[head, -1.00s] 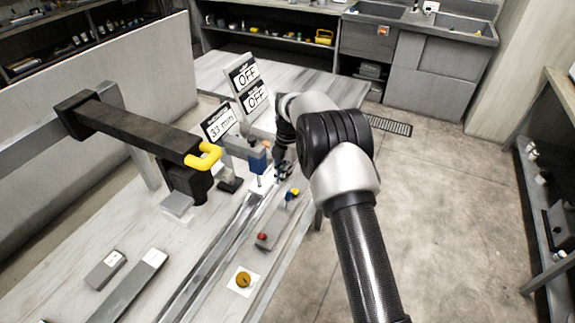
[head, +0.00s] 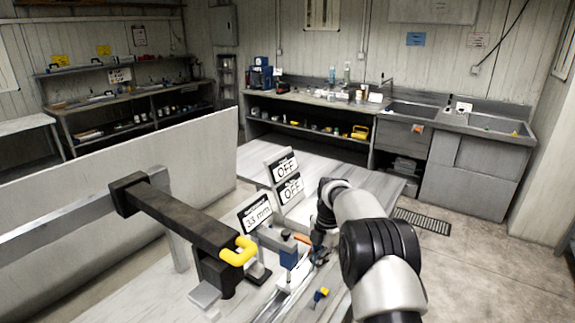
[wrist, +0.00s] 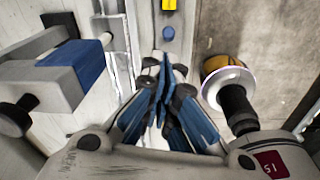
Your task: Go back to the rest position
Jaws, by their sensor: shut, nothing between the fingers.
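My gripper (wrist: 165,95) shows in the wrist view with its blue-padded fingers together and nothing between them. In the head view my gripper (head: 318,256) is small and partly hidden by my arm, low over the bench beside the blue-and-grey fixture (head: 288,258). That fixture also shows at the left of the wrist view (wrist: 75,65). My arm reaches in from the lower right of the head view, bent at the elbow.
A black beam with a yellow handle (head: 238,251) stands over the bench at left. Two OFF signs (head: 286,177) and a 33 mm display (head: 256,213) stand behind the fixture. A yellow-and-blue part (head: 321,295) lies in front.

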